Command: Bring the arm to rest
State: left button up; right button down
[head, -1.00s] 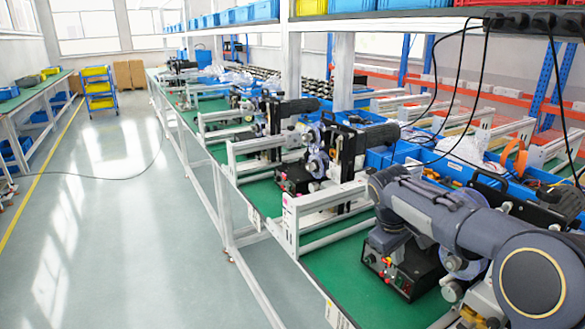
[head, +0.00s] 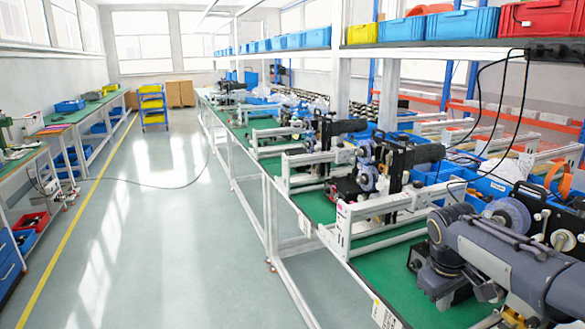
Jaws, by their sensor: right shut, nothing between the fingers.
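My right arm (head: 500,255) comes in from the right edge, dark grey, and reaches over the front part of the green bench (head: 395,268). Its wrist bends downward at the near end, and my right gripper (head: 440,286) hangs there, shut and empty, low over the bench. The fingertips are small and hard to make out. A dark device on the bench is partly hidden behind the wrist. My left arm and gripper are not in view.
Coder machines with reels (head: 366,178) and white frames (head: 385,208) line the bench beside the arm. Cables (head: 477,110) hang from the shelf above. Blue bins (head: 460,24) and a red bin (head: 543,18) sit on that shelf.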

jog(key=s+a+f+m+t+y, duration=0.1)
jog(key=s+a+m+y, duration=0.1)
jog(key=s, duration=0.6)
jog(key=s+a+f+m+t+y, duration=0.1)
jog(key=s+a+m+y, duration=0.1)
jog(key=s+a, duration=0.3)
jog(key=s+a+f+m+t+y, duration=0.1)
jog(key=s+a, duration=0.3)
jog(key=s, duration=0.9)
jog(key=shift+s+f+m+t+y, duration=0.3)
jog(key=shift+m+t+y, duration=0.1)
jog(key=shift+t+y, duration=0.15)
